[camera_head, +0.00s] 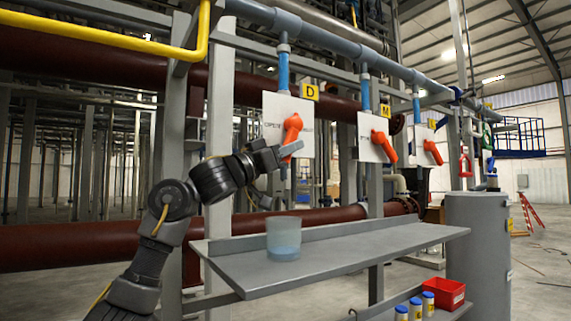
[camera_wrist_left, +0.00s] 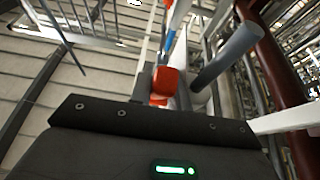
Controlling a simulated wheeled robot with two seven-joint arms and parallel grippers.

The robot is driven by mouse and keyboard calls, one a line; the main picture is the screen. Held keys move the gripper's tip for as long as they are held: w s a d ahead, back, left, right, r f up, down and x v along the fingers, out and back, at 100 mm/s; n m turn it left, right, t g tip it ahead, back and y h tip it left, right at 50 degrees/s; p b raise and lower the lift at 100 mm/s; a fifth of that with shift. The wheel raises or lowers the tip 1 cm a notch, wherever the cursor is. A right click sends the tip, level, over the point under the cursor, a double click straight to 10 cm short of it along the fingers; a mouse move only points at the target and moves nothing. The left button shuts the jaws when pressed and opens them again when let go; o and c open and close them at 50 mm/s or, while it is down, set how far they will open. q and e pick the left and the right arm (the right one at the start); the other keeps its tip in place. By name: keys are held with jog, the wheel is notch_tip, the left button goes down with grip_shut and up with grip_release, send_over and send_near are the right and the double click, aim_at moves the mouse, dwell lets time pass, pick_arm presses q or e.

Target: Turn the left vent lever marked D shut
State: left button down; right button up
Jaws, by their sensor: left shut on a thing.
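The left vent lever (camera_head: 293,128) is orange and sits on a white plate (camera_head: 273,106) under a yellow tag marked D (camera_head: 311,92). It stands near upright, its lower end leaning a little left. My left gripper (camera_head: 284,152) is shut on the lower end of this lever. In the left wrist view the orange lever (camera_wrist_left: 166,82) shows just beyond the dark gripper body, which hides part of it. My right gripper is not in view.
A second orange lever (camera_head: 385,146), tagged M (camera_head: 385,110), and a third (camera_head: 433,152) stand to the right. Below is a grey shelf (camera_head: 350,258) with a clear beaker (camera_head: 284,240) of bluish liquid. A red bin (camera_head: 443,292) and small bottles sit lower right.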

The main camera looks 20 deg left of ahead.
pick_arm(q)
jog(key=shift+w+d+f+t+h+b, duration=0.25)
jog(key=shift+w+d+t+h+b, duration=0.15)
jog(key=shift+t+h+b, duration=0.35)
jog(key=shift+w, duration=0.1)
jog(key=c, duration=1.6)
grip_release()
jog(key=shift+a+t, duration=0.25)
jog(key=shift+s+f, duration=0.1)
jog(key=shift+s, duration=0.15)
jog(key=b+v, duration=0.6)
jog(key=v, duration=0.4)
jog(key=shift+s+a, duration=0.2)
